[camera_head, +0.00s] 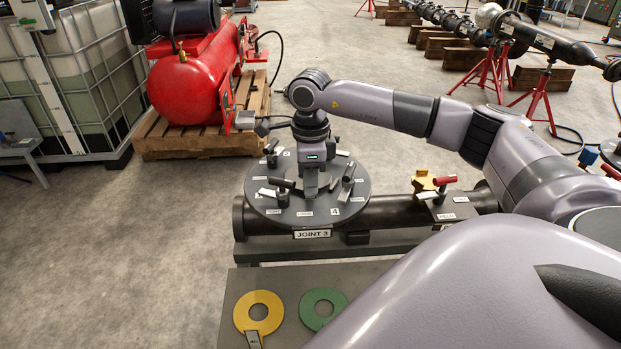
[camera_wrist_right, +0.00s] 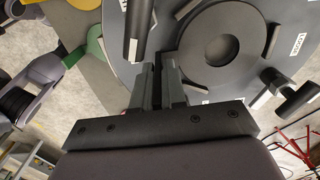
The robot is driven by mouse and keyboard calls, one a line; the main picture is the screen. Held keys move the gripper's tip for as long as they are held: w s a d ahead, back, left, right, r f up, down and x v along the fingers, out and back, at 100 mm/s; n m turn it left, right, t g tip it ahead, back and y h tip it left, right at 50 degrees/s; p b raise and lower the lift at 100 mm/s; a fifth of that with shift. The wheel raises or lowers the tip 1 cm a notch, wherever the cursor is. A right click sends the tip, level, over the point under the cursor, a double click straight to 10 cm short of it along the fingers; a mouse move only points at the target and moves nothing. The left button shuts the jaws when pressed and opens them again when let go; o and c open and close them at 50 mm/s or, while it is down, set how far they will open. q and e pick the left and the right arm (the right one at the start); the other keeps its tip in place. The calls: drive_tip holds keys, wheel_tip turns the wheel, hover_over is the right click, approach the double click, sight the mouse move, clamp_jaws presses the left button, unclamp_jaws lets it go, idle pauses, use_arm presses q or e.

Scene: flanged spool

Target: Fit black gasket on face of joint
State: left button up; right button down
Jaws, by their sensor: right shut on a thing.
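Joint 3 has a round grey face (camera_head: 352,205), facing up, with several dark clamp handles and white labels around it. My right gripper (camera_head: 311,190) reaches down over the middle of this face. In the wrist view the right gripper (camera_wrist_right: 161,75) is shut at the edge of the black gasket (camera_wrist_right: 193,47), a dark ring with a round hole. The ring appears over the middle of the face, between short curved raised pieces. I cannot tell whether it lies fully flat. In the head view my gripper mostly hides it. My left gripper is not in view.
A yellow ring (camera_head: 243,312) with a tab and a green ring (camera_head: 309,308) lie on the grey bench (camera_head: 233,290) in front. Dark clamp handles (camera_wrist_right: 139,30) stand close to my gripper. A red tank stands behind.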

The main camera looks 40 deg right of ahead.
drive_tip(key=shift+f, duration=0.35)
drive_tip(key=c, duration=1.1)
unclamp_jaws()
drive_tip(key=shift+r, duration=0.1)
wheel_tip(320, 180, up, 7)
drive_tip(key=shift+b, duration=0.35)
